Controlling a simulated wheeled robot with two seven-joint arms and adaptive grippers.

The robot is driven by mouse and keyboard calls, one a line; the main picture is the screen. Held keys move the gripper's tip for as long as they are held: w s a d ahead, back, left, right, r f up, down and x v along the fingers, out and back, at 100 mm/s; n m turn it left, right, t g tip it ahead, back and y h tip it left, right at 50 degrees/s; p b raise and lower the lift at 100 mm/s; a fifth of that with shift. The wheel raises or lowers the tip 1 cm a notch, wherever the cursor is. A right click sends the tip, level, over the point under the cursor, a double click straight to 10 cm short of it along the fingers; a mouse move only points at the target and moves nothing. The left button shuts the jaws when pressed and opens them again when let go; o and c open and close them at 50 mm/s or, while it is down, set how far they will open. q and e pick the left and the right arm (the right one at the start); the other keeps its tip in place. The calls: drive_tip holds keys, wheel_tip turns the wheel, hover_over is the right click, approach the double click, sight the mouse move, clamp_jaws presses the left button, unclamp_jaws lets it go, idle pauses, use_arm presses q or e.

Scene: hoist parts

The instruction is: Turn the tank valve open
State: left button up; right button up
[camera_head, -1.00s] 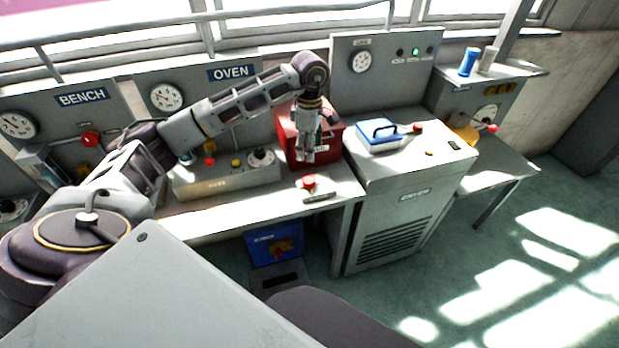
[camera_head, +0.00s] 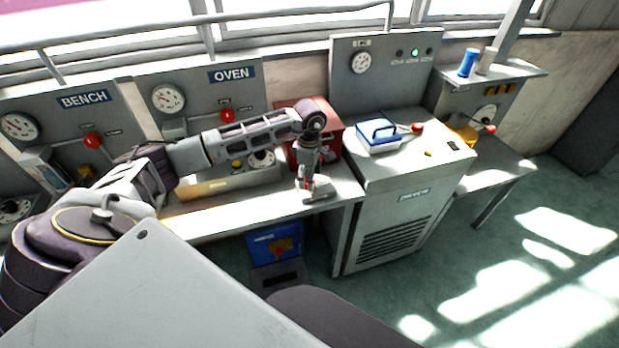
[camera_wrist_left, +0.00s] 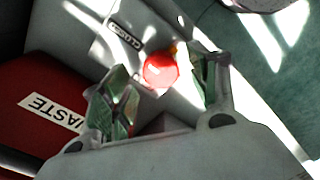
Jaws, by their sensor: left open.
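A red round knob (camera_wrist_left: 160,69) sits on a small grey base (camera_wrist_left: 135,35) that carries a label only partly readable, seemingly starting "CLO". In the head view this base (camera_head: 322,196) is at the front edge of the bench, and its knob is mostly hidden behind my gripper. My left gripper (camera_head: 309,186) points down over it. In the left wrist view the open fingers stand on either side of the knob, with gaps visible. I cannot tell whether they reach down around it. My right gripper is not in view.
A red box (camera_wrist_left: 40,105) labelled "WASTE" stands close behind the gripper, also in the head view (camera_head: 330,130). A grey cabinet (camera_head: 400,215) stands to the right, with a blue-and-white case (camera_head: 380,140) on top. A blue box (camera_head: 262,247) is below the bench.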

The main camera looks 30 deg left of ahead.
use_arm(q)
drive_tip(key=shift+f, duration=0.75)
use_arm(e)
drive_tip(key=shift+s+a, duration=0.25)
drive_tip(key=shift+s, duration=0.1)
use_arm(q)
drive_tip(key=c, duration=1)
